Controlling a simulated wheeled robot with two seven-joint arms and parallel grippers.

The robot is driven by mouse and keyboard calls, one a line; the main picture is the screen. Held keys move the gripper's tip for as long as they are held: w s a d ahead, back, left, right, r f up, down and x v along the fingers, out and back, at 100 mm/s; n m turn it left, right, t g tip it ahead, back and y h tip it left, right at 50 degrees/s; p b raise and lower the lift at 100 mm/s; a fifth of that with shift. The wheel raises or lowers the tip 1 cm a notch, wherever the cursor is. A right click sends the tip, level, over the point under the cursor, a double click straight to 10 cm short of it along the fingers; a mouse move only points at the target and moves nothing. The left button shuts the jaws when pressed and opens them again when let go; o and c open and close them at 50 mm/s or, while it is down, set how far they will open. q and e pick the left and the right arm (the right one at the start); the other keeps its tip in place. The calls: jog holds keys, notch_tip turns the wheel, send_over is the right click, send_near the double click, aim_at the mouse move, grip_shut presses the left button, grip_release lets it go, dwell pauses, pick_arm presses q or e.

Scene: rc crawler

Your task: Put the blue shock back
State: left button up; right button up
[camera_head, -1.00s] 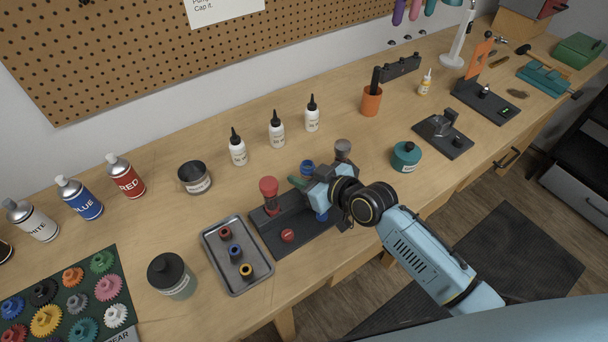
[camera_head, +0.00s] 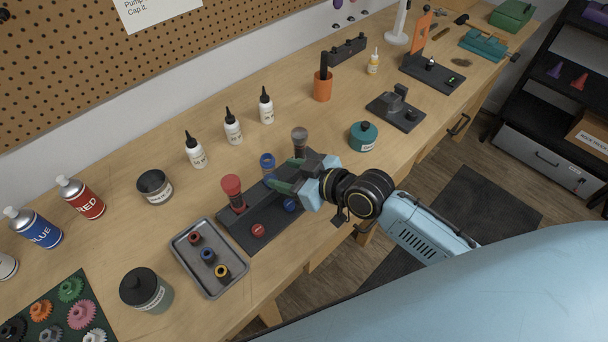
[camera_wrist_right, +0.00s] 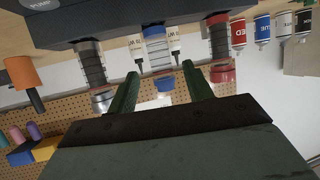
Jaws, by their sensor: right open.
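The blue shock (camera_head: 267,162) stands upright in the black stand (camera_head: 236,232), between the red shock (camera_head: 232,188) and the grey shock (camera_head: 300,140). My right gripper (camera_head: 278,182) is open, just in front of the blue shock and low over the stand. In the right wrist view, which is upside down, the blue shock (camera_wrist_right: 157,52) lies between the two green fingers (camera_wrist_right: 160,72), with a visible gap on each side. The left gripper is not in view. My gripper partly hides the stand and the blue shock's lower part.
A grey tray (camera_head: 180,254) with several coloured rings stands left of the stand. A dark-lidded jar (camera_head: 146,290) is at the front left. A teal jar (camera_head: 363,137) stands to the right, and several white bottles (camera_head: 233,128) stand behind. A red disc (camera_head: 258,230) lies on the stand.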

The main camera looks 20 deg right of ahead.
jog(key=v, duration=0.5)
dwell(0.4)
